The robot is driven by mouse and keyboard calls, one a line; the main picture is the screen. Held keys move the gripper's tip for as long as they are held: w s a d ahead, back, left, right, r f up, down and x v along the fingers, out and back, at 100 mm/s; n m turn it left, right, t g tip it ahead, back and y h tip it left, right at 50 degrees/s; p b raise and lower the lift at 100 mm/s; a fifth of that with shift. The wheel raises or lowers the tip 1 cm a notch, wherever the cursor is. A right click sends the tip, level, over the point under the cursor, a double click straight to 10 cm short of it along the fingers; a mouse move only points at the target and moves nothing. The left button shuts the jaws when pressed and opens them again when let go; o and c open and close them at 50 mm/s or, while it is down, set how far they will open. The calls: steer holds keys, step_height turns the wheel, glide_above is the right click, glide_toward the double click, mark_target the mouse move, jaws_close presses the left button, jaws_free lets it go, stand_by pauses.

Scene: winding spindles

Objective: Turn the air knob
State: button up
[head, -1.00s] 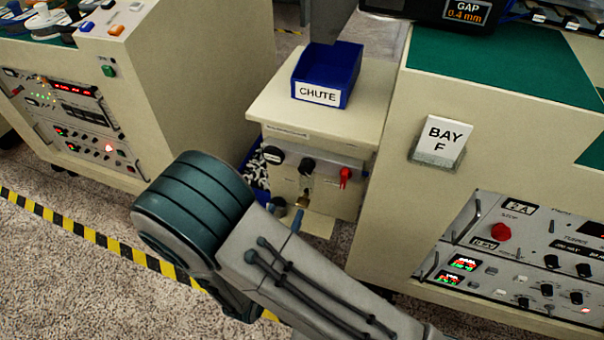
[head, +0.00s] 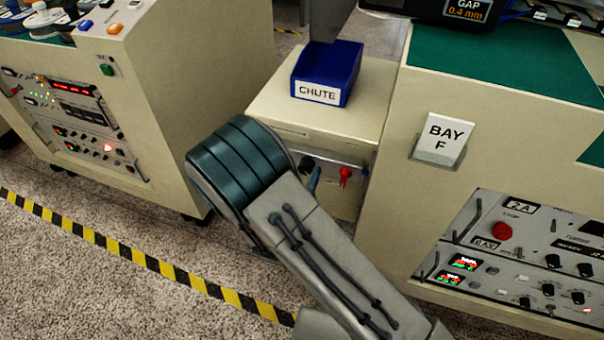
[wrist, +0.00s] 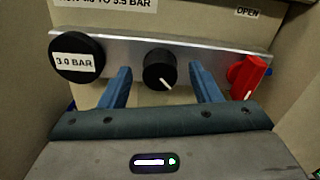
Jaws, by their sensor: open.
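The air knob (wrist: 159,70) is a round black knob with a white pointer line, in the middle of a metal strip on the small cabinet's front. The pointer slants toward the lower right in the wrist view. My gripper (wrist: 160,80) is open, with one blue finger on each side of the knob. Gaps show between fingers and knob; I cannot tell how deep the tips reach. A round black gauge reading 3.0 BAR (wrist: 78,58) is left of the knob, and a red lever (wrist: 246,76) is on the right. In the head view my arm hides the gauge; the knob (head: 307,164) partly shows.
The beige cabinet (head: 275,112) carries a blue CHUTE bin (head: 345,78). The BAY F bench (head: 395,190) stands close on the right, and another console (head: 190,90) on the left. Carpet with a yellow-black floor stripe (head: 130,257) lies in front.

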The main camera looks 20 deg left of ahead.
steer(key=c, duration=1)
steer(key=shift+f+m+b, duration=0.1)
steer(key=shift+m+b, duration=0.2)
steer(key=shift+m, duration=0.1)
steer(key=m+b, duration=0.3)
steer(key=shift+f+m, duration=0.15)
steer(key=shift+m, duration=0.15)
steer(key=m+b, duration=0.4)
steer(key=b, duration=0.1)
steer(key=shift+d+f+m, duration=0.1)
steer(key=shift+d+m, duration=0.05)
steer(key=shift+m, duration=0.15)
steer(key=m+b, duration=0.5)
steer(key=b, duration=0.3)
steer(key=shift+f, duration=0.1)
steer(key=m+b, duration=0.2)
steer(key=b, duration=0.1)
steer(key=shift+r, duration=0.2)
steer(key=shift+r+m+b, duration=0.1)
steer(key=shift+m+b, duration=0.2)
